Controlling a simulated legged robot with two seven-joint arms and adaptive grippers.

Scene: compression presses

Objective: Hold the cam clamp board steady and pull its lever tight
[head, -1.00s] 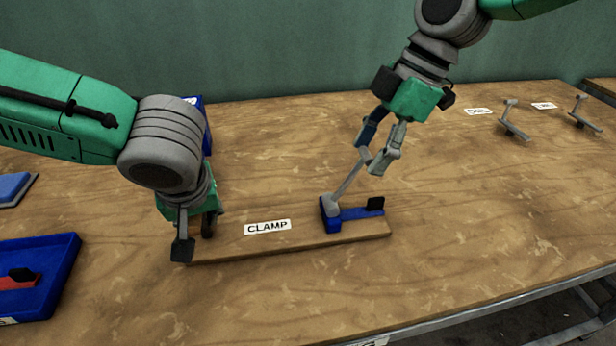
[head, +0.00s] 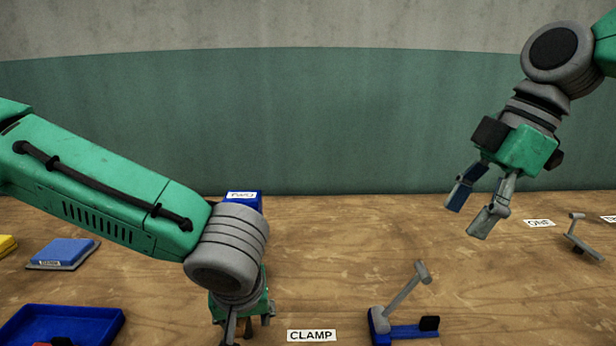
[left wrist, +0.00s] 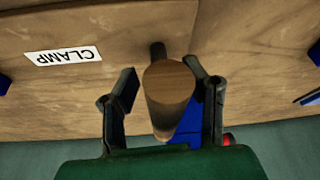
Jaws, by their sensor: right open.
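The cam clamp's blue body (head: 405,332) sits on the board at the bottom of the head view. Its grey lever (head: 402,290) stands raised, leaning up and right. The board's CLAMP label (head: 311,336) shows left of it. The board (left wrist: 110,22) also shows in the left wrist view. My left gripper (head: 248,335) is down at the board's left end. Its fingers (left wrist: 163,80) flank a brown round post (left wrist: 170,82); whether they press on it is unclear. My right gripper (head: 474,215) is open and empty, above and right of the lever, apart from it.
A blue tray (head: 98,318) with something red in it stands at the lower left. A blue pad (head: 63,252) and a blue box (head: 242,201) are farther back. Another grey lever piece (head: 583,242) stands at right, near a label (head: 539,223).

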